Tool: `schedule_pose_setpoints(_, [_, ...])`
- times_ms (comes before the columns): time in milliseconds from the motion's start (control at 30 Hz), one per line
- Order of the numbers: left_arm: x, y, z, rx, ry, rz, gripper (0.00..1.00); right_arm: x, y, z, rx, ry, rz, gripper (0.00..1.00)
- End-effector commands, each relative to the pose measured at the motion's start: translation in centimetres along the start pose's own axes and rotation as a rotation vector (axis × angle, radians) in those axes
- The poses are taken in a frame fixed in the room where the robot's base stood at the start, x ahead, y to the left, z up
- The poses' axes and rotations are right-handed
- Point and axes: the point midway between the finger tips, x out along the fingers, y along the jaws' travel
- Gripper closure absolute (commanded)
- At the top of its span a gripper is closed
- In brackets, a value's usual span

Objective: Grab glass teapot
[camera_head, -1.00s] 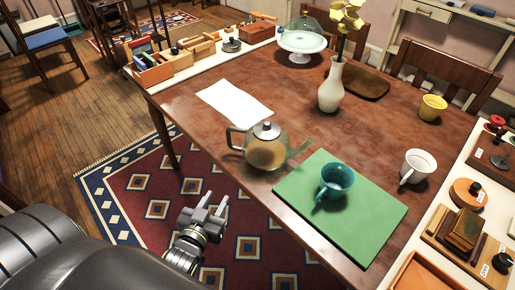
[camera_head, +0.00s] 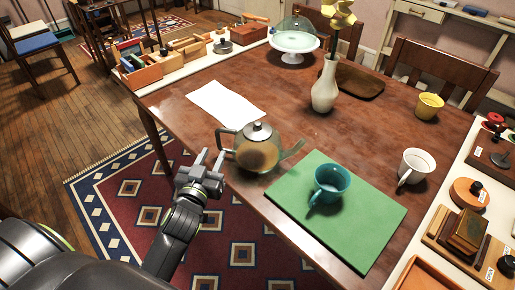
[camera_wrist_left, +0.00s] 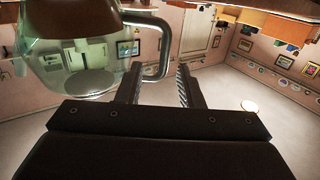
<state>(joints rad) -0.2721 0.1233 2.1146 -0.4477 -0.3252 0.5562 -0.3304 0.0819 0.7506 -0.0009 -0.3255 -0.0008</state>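My left gripper (camera_head: 212,157) is open and empty, just off the table edge beside the handle. In the left wrist view, which looks upside down, the teapot (camera_wrist_left: 75,60) fills the upper left. Its handle (camera_wrist_left: 163,45) shows in line with the gap between the open fingers (camera_wrist_left: 158,75). I cannot tell whether they touch. My right gripper is not in view.
A green mat (camera_head: 345,228) with a teal cup (camera_head: 331,181) lies right of the teapot. White paper (camera_head: 226,104) lies behind it. A cream vase (camera_head: 326,86), white mug (camera_head: 415,165) and yellow cup (camera_head: 428,106) stand farther off. Open floor and rug (camera_head: 130,187) lie left.

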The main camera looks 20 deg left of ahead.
Motion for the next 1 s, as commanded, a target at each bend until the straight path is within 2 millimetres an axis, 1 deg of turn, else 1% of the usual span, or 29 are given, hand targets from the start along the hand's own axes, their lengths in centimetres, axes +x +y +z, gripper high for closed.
schedule_pose_setpoints(33, [0.7,0.0,0.0,0.002,0.001,0.001,0.66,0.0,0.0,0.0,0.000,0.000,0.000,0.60])
schedule_pose_setpoints(100, [1.4,0.0,0.0,0.000,0.000,0.001,0.66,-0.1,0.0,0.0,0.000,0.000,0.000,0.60])
schedule_pose_setpoints(267, [2.2,-0.1,0.0,0.001,0.000,0.000,0.66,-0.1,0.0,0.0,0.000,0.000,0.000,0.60])
schedule_pose_setpoints(333, [2.8,-0.2,0.0,0.003,-0.001,0.000,0.66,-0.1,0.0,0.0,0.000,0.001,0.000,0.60])
schedule_pose_setpoints(500, [5.4,-0.8,0.0,0.003,0.000,0.000,0.66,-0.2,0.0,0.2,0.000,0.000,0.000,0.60])
schedule_pose_setpoints(633, [6.8,-0.7,0.1,0.002,-0.001,0.001,0.66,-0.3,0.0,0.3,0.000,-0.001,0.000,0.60])
schedule_pose_setpoints(733, [7.2,-0.7,0.1,0.001,-0.001,0.001,0.66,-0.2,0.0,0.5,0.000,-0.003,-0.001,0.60])
schedule_pose_setpoints(933, [7.2,-0.7,0.2,0.000,-0.002,0.001,0.66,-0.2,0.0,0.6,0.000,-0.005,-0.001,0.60])
schedule_pose_setpoints(1000, [7.2,-0.7,0.2,0.000,-0.002,0.001,0.75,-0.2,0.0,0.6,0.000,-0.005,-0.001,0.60])
